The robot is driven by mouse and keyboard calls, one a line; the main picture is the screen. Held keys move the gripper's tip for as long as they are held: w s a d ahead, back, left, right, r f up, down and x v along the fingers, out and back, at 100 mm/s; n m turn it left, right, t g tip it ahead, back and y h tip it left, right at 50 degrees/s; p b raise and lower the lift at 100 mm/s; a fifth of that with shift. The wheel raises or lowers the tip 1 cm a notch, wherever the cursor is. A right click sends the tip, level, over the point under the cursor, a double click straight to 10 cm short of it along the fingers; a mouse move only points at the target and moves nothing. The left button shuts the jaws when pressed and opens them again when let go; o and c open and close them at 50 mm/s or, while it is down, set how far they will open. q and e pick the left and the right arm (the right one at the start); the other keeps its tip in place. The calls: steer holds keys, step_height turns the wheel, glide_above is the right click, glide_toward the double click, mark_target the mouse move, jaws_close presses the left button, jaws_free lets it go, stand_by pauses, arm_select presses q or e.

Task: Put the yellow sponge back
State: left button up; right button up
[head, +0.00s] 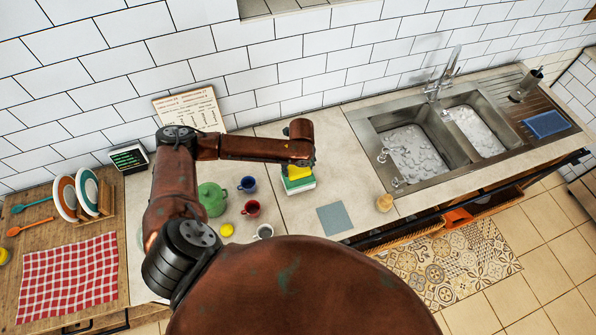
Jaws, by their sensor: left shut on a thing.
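The yellow sponge (299,172) is at the end of my left arm in the head view, above the counter. My left gripper (300,163) is shut on it from above, with its fingertips mostly hidden behind the wrist. Directly below the sponge in the picture is a green and white block (298,186); I cannot tell whether the sponge touches it. My right gripper does not show.
A grey-blue square (334,218) lies on the counter, right of the block. Mugs, including a blue one (247,184) and a red one (251,208), and a green teapot (212,199) stand left. The double sink (372,130) is at right.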

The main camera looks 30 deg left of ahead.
mark_target(298, 172)
arm_select(q)
steer(key=f, duration=0.1)
steer(key=f+p, duration=0.1)
steer(key=f, duration=0.1)
steer(key=shift+w+a, duration=0.15)
steer(key=shift+w, duration=0.05)
steer(key=shift+f, duration=0.3)
steer(key=shift+f, duration=0.1)
steer(key=o, duration=1.1)
steer(key=r, duration=0.4)
steer(key=r+b, duration=0.1)
steer(key=r, duration=0.3)
steer(key=s+d+r, duration=0.1)
steer(key=r, duration=0.3)
steer(key=shift+r+b, duration=0.1)
steer(key=shift+b, duration=0.25)
